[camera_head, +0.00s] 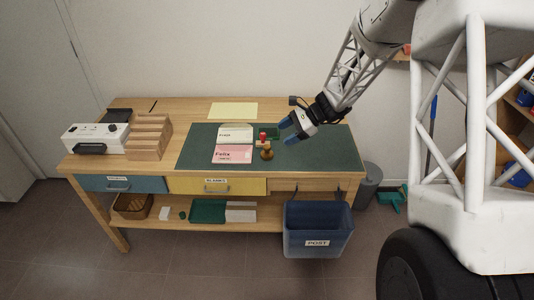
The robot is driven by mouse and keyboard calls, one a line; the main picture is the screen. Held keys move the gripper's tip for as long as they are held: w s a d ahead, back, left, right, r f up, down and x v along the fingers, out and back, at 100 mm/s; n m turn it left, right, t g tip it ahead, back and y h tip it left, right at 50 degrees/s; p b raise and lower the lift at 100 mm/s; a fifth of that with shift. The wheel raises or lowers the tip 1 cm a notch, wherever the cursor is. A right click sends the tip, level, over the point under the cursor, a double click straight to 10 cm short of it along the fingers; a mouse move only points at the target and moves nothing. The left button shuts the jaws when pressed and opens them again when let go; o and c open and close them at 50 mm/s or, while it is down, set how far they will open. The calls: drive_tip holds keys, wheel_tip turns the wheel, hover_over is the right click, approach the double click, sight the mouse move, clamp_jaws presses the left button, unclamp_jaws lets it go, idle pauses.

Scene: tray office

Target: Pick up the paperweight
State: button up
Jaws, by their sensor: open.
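A small brass-brown rounded piece (267,155), which looks like the paperweight, stands on the dark green desk mat (325,145) near its front middle. A small red-topped item (263,137) is just behind it, and the two nearly overlap in this view. My gripper (288,133), with blue fingertips, is open and empty. It hangs above the mat, to the right of and behind the brass piece, and points left. No contact with the piece is visible. The gap between gripper and mat is hard to judge.
Cards marked "Felix" (233,154) lie left of the brass piece. A yellow sheet (233,110) lies behind. A wooden rack (150,136) and a white machine (95,138) stand at the left. A blue POST bin (318,230) is below the front edge. The mat's right side is clear.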

sight(267, 151)
drive_tip(key=w+f+m+y, duration=0.1)
drive_tip(key=w+f, duration=0.2)
drive_tip(key=f, duration=0.1)
drive_tip(key=w+a+f+m+t+y, duration=0.1)
drive_tip(key=w+f+m, duration=0.1)
drive_tip(key=w+f, duration=0.2)
drive_tip(key=w+f+m, duration=0.2)
drive_tip(key=w+f, duration=0.1)
drive_tip(key=f, duration=0.2)
drive_tip(key=shift+w+a+f+t+y, duration=0.15)
drive_tip(key=shift+w+a+t+y, duration=0.1)
drive_tip(key=shift+t+y, duration=0.15)
drive_tip(key=shift+x, duration=1.3)
drive_tip(key=shift+x, duration=2.6)
drive_tip(key=shift+s+f, duration=0.1)
clamp_jaws()
